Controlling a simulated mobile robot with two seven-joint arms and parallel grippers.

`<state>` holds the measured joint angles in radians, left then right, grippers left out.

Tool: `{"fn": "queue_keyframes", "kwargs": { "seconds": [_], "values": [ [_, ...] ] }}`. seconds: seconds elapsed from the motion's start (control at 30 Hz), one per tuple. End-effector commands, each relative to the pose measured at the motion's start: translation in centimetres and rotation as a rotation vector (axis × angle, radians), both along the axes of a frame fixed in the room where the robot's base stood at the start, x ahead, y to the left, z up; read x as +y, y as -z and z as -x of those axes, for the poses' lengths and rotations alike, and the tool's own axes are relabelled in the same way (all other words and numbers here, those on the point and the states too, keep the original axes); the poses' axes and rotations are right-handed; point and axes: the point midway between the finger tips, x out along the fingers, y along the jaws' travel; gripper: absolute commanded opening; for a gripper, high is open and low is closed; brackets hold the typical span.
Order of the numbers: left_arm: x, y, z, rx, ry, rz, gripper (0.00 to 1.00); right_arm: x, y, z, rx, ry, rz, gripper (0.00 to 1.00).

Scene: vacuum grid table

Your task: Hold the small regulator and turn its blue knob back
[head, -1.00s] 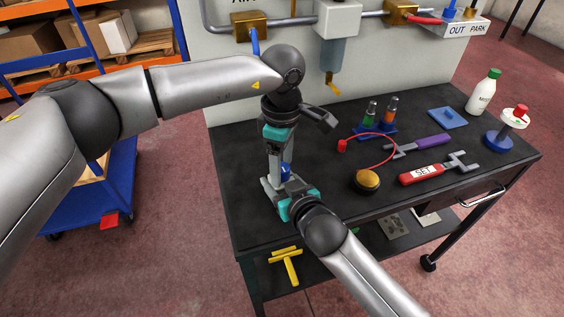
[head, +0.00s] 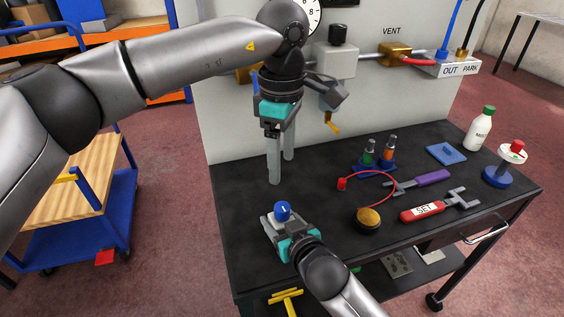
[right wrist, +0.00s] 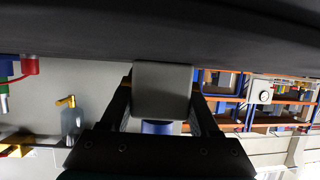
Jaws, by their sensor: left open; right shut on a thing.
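The small regulator (head: 271,225) is a grey body with a blue knob (head: 282,211) on top, at the near left of the black table. My right gripper (head: 279,233) is shut on the regulator body. In the right wrist view the grey body (right wrist: 162,90) sits between both fingers, with a strip of the blue knob (right wrist: 158,127) below it. My left gripper (head: 281,172) is open and empty, fingers pointing down, above and apart from the knob. The knob's marking is too small to read.
On the table (head: 237,200) to the right are a round brass-topped piece (head: 368,219), a red SET tool (head: 422,211), a purple-handled wrench (head: 432,178), a blue block (head: 446,153) and a white bottle (head: 480,130). A grey panel with pipes stands behind.

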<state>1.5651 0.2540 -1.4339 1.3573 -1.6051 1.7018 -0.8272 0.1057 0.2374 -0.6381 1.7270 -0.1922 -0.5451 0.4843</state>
Motion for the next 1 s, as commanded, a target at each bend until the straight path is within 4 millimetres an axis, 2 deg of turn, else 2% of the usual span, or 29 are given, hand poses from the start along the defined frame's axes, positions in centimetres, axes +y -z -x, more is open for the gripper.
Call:
{"fn": "queue_keyframes", "kwargs": {
  "seconds": [0.2,0.23,0.5,0.83,1.0],
  "values": [
    [0.0,0.0,0.0,0.000,0.000,0.000,0.72,0.0,0.1,0.0,0.003,0.001,0.002,0.00],
    [0.0,0.0,0.0,0.000,0.000,0.000,0.72,0.0,0.1,0.0,0.003,0.001,0.002,0.66],
    [0.0,0.0,0.0,-0.001,0.000,0.000,0.72,0.0,0.1,0.0,0.001,0.000,0.000,0.96],
    [0.0,0.0,0.0,0.000,0.000,0.000,0.72,-0.1,0.0,0.2,0.001,0.000,0.000,0.97],
    [0.0,0.0,0.0,0.000,0.000,0.000,0.72,-0.6,-0.5,1.3,0.001,0.000,0.000,0.97]
  ]
}}
